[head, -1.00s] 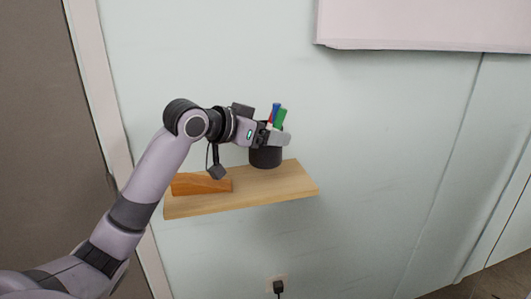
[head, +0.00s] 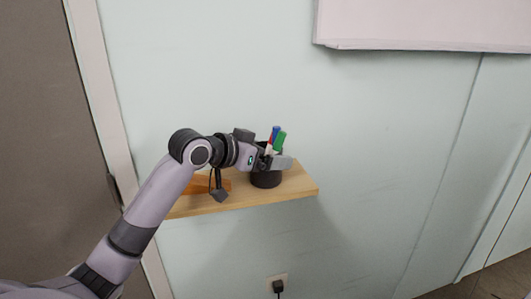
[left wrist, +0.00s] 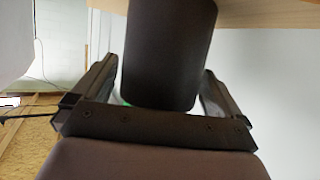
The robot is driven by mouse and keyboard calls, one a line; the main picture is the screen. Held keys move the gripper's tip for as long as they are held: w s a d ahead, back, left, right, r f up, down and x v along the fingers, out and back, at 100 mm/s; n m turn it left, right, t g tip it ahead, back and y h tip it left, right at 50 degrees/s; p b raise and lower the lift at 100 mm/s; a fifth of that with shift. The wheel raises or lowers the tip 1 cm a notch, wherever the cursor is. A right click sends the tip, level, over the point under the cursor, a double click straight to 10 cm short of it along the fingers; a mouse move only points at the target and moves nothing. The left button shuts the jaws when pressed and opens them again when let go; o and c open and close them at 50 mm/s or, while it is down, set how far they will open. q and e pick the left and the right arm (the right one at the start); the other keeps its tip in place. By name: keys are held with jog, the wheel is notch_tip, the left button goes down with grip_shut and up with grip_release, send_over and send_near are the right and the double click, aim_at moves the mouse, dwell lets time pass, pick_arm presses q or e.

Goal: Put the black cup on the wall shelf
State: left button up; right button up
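The black cup (head: 266,180) holds several markers (head: 277,139) with blue, green and red showing. It is upright at the right part of the wooden wall shelf (head: 240,199). Whether its base touches the shelf or hovers just above it, I cannot tell. My left gripper (head: 276,162) is around the cup from the left, below its rim, and hides part of its wall. In the left wrist view the cup (left wrist: 167,50) fills the space between both fingers, which are shut on it. The shelf (left wrist: 255,13) shows at the top there. My right gripper is not in view.
An orange wooden block (head: 201,185) lies on the shelf's left part, partly hidden by my wrist. A pale box-like cabinet (head: 420,24) hangs at the upper right. A plug in a socket (head: 278,286) is below the shelf. A brown door (head: 45,140) is at left.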

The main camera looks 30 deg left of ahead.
pick_arm(q)
jog(key=shift+r, duration=0.2)
jog(key=shift+s+a, duration=0.1)
jog(key=shift+s, duration=0.15)
jog(key=b+v, duration=0.2)
jog(key=v, duration=0.9)
jog(key=shift+s, duration=0.25)
jog(key=shift+r, duration=0.1)
